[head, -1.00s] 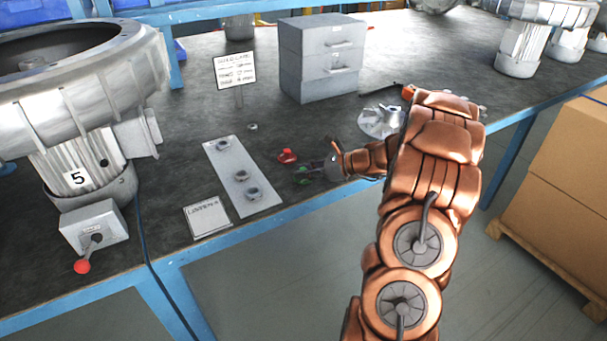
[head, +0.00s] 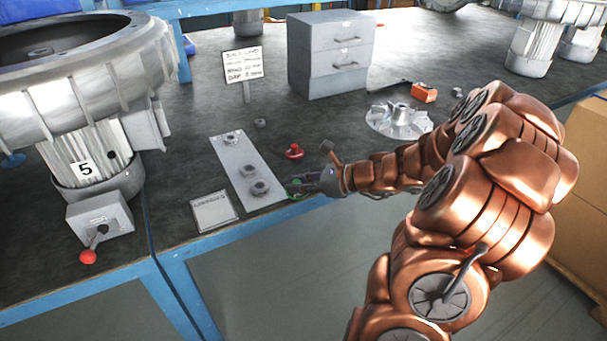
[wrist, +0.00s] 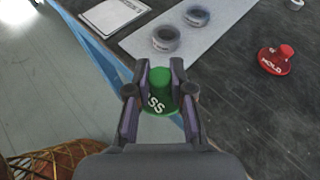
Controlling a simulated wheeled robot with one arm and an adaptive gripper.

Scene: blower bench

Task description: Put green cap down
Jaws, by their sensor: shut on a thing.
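The green cap (wrist: 158,92), with white letters on its flange, sits between the two fingers of my gripper (wrist: 159,95) in the wrist view. My gripper is shut on the cap's knob. In the head view my gripper (head: 296,187) is low at the bench's front edge, just right of the light plate, and the green cap (head: 295,195) is mostly hidden by the fingers. In the wrist view the cap appears over the blue front edge of the bench. I cannot tell whether it touches the bench top.
A light plate (head: 237,165) with several metal rings lies left of my gripper. A red cap (head: 294,151) stands behind it. A white card (head: 213,212) lies at the front edge. A finned impeller (head: 399,121) and grey drawers (head: 330,55) are farther back. Dark bench top is clear around the red cap.

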